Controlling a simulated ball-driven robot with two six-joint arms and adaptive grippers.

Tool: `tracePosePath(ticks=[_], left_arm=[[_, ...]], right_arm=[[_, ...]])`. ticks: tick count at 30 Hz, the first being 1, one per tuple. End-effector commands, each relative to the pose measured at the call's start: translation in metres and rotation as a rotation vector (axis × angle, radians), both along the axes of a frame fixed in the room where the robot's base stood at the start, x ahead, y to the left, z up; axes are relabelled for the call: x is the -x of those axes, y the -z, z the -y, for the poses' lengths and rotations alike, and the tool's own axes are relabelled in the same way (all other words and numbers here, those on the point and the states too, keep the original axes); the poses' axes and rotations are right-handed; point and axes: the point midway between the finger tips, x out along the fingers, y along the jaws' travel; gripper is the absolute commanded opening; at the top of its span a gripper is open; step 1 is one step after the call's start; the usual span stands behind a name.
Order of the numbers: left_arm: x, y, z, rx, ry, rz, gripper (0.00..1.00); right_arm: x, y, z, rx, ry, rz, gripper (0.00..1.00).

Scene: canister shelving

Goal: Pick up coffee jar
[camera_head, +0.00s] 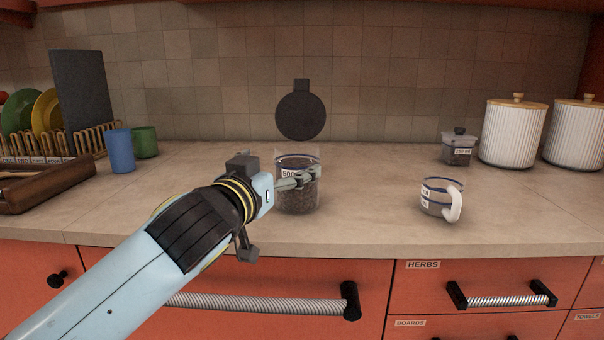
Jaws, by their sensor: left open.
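The coffee jar (298,199) is a clear glass jar with dark contents and a "500" label. It stands upright on the counter near the middle of the view. My left gripper (283,215) is open at the jar's left side. One finger reaches across the front of the jar's upper part, and the other hangs lower, left of the jar and near the counter's front edge. I cannot tell whether either finger touches the jar. My right gripper is not in view.
A glass measuring cup (437,199) with a white handle stands to the right. A small canister (458,148) and white ribbed canisters (512,134) stand at the back right. Blue (120,151) and green (144,142) cups, a dish rack (50,145) and a wooden tray (45,187) are at left.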

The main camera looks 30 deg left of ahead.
Motion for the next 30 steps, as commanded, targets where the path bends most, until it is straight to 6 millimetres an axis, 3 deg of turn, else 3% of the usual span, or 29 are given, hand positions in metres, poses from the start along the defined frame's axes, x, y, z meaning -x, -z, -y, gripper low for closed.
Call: tracePosePath(ticks=[3,8,18,28,30], left_arm=[[-0.021,-0.002,-0.005,-0.002,-0.001,0.003,1.00],[-0.038,-0.001,-0.009,0.000,0.000,0.002,1.00],[-0.082,0.000,-0.021,0.000,-0.001,0.001,1.00],[-0.090,0.001,-0.023,0.000,0.000,0.001,1.00],[-0.090,0.001,-0.023,0.000,0.000,0.001,0.91]], right_arm=[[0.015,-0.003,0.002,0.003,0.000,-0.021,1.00],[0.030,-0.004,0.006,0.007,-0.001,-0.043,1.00],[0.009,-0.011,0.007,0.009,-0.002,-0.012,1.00],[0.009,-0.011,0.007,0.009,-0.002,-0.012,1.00],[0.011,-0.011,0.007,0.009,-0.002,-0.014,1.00]])
